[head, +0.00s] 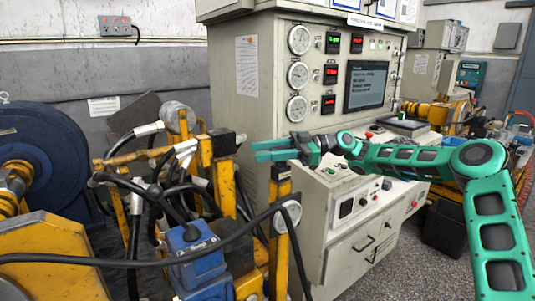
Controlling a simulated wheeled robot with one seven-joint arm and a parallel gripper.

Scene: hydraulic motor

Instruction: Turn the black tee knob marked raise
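My gripper (256,151) is at the left end of my green arm, in front of the cream control cabinet and above the low console's left end. Its two green fingers point left and hold nothing that I can see. The gap between them is too small to judge. I cannot make out a black tee knob marked raise; any such label is too small to read. Small dark controls (387,185) show on the console (350,235), below and right of my gripper. A blue block (197,268) with a dark top fitting stands at lower left, apart from my gripper.
The cabinet (255,110) carries gauges (299,40), red and green displays and a screen (366,86). Yellow posts (280,205) and black hoses (150,262) crowd the left and front. A blue reel (45,150) stands far left. Grey floor (420,275) is open at lower right.

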